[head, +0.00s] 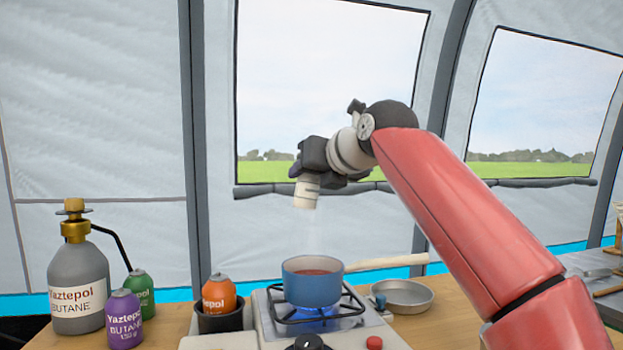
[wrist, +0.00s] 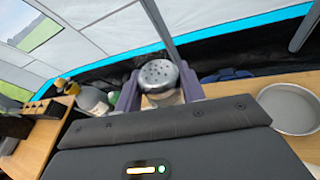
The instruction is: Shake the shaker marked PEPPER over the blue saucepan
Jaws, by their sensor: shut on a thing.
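The blue saucepan (head: 312,288) stands on the lit burner of a camping stove, with reddish contents and a wooden handle (head: 390,262) pointing right. My gripper (head: 308,172) is shut on a pale shaker (head: 306,192) high above the saucepan, with the shaker tilted downward. A faint whitish streak shows between shaker and saucepan; I cannot tell whether it is powder or steam. In the wrist view the shaker's metal cap with holes (wrist: 158,74) shows between the purple fingers. No marking on the shaker can be read.
A grey butane bottle (head: 78,290), a purple can (head: 124,318) and a green can (head: 141,290) stand at the left. An orange can (head: 219,294) sits left of the stove (head: 262,312). A round metal pan (head: 405,297) lies right of it. Air around the gripper is clear.

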